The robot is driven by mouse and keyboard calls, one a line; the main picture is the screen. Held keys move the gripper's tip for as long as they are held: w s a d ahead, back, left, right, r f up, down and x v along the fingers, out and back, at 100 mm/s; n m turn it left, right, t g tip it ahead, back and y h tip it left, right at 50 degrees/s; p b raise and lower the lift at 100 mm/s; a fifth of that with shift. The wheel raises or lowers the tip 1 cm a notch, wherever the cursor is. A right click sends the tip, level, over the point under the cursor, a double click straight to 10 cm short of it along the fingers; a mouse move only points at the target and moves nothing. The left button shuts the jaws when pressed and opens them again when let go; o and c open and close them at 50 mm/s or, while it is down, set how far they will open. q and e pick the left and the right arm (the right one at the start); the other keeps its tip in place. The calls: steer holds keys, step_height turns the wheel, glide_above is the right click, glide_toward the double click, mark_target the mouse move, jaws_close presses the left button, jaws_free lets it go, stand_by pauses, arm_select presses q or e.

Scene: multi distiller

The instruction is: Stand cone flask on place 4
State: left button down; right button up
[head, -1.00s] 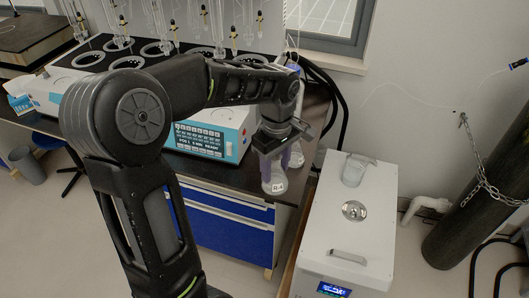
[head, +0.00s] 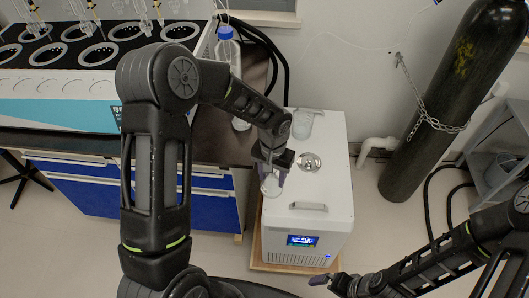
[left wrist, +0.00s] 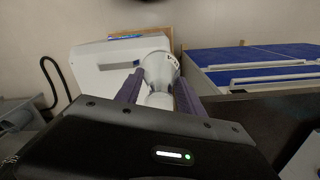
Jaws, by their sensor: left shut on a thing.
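My left gripper (head: 270,170) is shut on a clear cone flask (head: 271,187), which appears in front of the left edge of a white box unit. In the left wrist view, the flask (left wrist: 160,72) sits between the two purple fingers, with a small dark mark on its pale end. The distiller (head: 60,84) stands on the dark bench at the left, with rings in its black top and glassware above. I cannot tell which ring is place 4. My right gripper (head: 325,281) is low at the bottom; its jaw opening cannot be made out.
The white box unit (head: 325,180) carries a clear beaker (head: 302,124), a round metal cap (head: 309,162) and a handle. A blue-capped bottle (head: 226,45) stands on the bench (head: 215,140). A chained dark gas cylinder (head: 440,110) stands at the right.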

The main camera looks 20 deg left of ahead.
step_height(320, 180, down, 9)
steer(key=b, duration=1)
steer(key=shift+w+a+f, duration=0.15)
steer(key=shift+w+f, duration=0.05)
steer(key=shift+w, duration=0.2)
